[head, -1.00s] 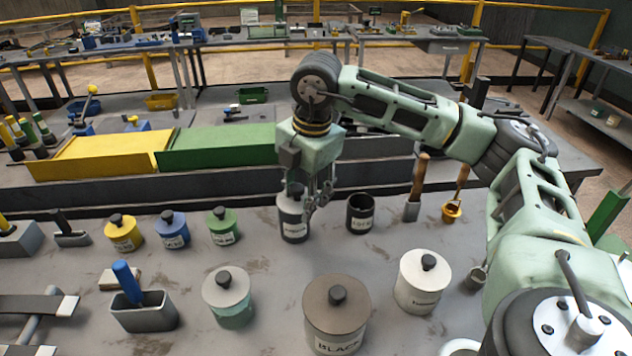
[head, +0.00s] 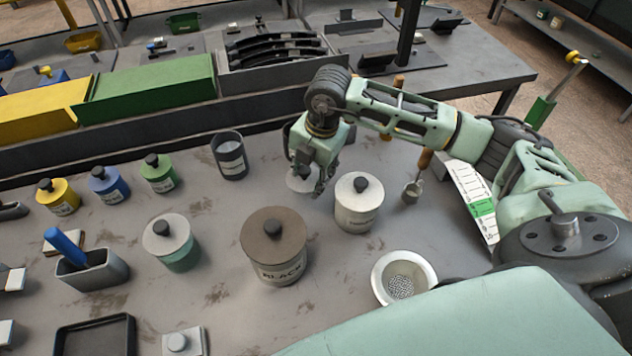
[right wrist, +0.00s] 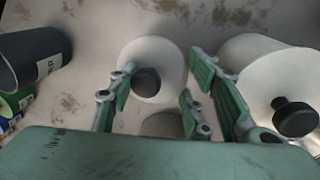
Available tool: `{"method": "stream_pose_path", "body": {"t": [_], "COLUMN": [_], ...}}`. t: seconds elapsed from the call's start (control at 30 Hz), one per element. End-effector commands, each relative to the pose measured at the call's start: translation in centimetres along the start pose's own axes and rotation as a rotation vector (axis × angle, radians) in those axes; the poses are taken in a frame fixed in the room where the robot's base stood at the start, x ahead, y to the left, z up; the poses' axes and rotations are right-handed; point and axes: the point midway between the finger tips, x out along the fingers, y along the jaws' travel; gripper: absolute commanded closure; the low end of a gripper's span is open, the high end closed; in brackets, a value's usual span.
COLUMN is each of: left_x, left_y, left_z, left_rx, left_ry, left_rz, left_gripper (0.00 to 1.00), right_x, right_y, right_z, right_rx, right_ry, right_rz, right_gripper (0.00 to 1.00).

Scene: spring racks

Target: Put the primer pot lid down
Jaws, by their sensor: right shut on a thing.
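My right gripper (head: 322,180) points down over the bench, its fingers closed around the dark knob of a pale grey round lid (head: 299,181). In the right wrist view the lid (right wrist: 165,58) shows as a disc between the fingers (right wrist: 160,85), flat side down. I cannot tell whether it touches the bench. The dark grey pot (head: 230,162) stands open, up and left of the gripper, with a white label too small to read. It also shows at the left of the right wrist view (right wrist: 38,55). My left gripper is out of view.
A cream lidded pot (head: 357,212) stands close right of the lid. A brown-lidded BLACK pot (head: 275,268) is in front. Bare bench (head: 222,215) lies left of the gripper. A white bowl (head: 378,280) holds small beads.

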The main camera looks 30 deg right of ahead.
Motion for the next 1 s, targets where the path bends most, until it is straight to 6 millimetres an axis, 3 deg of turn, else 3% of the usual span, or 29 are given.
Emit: {"method": "stream_pose_path", "body": {"t": [0.47,0.87,0.9,1.0], "left_x": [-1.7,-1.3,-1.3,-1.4], "left_y": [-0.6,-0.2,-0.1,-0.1], "left_z": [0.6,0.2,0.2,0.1], "left_rx": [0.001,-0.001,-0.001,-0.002], "left_ry": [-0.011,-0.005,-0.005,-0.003], "left_rz": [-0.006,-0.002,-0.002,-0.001], "left_gripper": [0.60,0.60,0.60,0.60], "right_x": [5.7,6.5,6.5,6.4], "right_y": [-1.0,-1.1,-1.1,-1.1], "right_z": [0.1,0.1,0.1,0.1], "right_rx": [0.002,0.001,0.001,0.001], "right_ry": [0.000,-0.001,-0.001,-0.001], "right_rz": [0.000,0.002,0.002,0.002], "right_gripper": [0.82,0.82,0.54,0.47]}}
